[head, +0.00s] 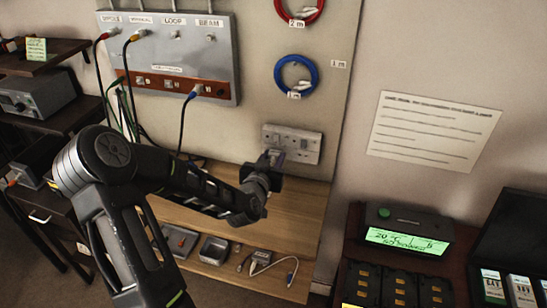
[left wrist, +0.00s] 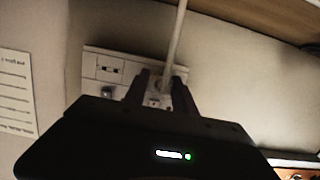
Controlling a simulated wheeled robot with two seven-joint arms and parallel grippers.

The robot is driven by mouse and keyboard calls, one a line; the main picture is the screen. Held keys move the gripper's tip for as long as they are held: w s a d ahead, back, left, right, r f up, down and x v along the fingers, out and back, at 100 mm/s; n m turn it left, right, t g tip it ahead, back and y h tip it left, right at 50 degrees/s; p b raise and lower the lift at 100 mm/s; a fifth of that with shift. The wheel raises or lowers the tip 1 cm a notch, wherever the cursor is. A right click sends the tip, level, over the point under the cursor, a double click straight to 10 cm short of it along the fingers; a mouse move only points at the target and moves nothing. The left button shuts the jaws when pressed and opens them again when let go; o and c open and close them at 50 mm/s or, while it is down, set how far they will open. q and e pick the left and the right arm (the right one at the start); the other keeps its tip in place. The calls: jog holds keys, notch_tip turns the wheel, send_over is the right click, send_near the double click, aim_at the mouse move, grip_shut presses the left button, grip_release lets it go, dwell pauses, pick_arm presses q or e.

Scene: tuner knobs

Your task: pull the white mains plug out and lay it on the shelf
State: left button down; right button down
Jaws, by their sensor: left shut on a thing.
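The white double socket plate (head: 303,146) is on the wall panel above the wooden shelf (head: 285,222). My left gripper (head: 274,158) is right in front of its left half. In the left wrist view, my left gripper (left wrist: 160,84) is shut on the white mains plug (left wrist: 157,83), close against the socket plate (left wrist: 106,67). The plug's white cable (left wrist: 176,38) runs up out of that picture. The fingers hide most of the plug, and I cannot tell whether its pins are in the socket. My right gripper is not in view.
A grey jack panel (head: 175,50) with plugged leads hangs at upper left. Trays (head: 214,249) and a small white-corded adapter (head: 262,258) are at the bottom below my arm. A dark device with a green display (head: 405,238) stands at right. The shelf's right part looks clear.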

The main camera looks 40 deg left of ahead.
pick_arm(q)
jog(key=shift+f+p+v, duration=0.15)
jog(key=shift+f+v, duration=0.05)
jog(key=shift+v, duration=0.95)
jog(key=shift+f+p+v, duration=0.15)
jog(key=shift+f+v, duration=0.1)
jog(key=shift+v, duration=0.95)
jog(key=shift+s, duration=0.1)
jog(key=shift+d, duration=0.1)
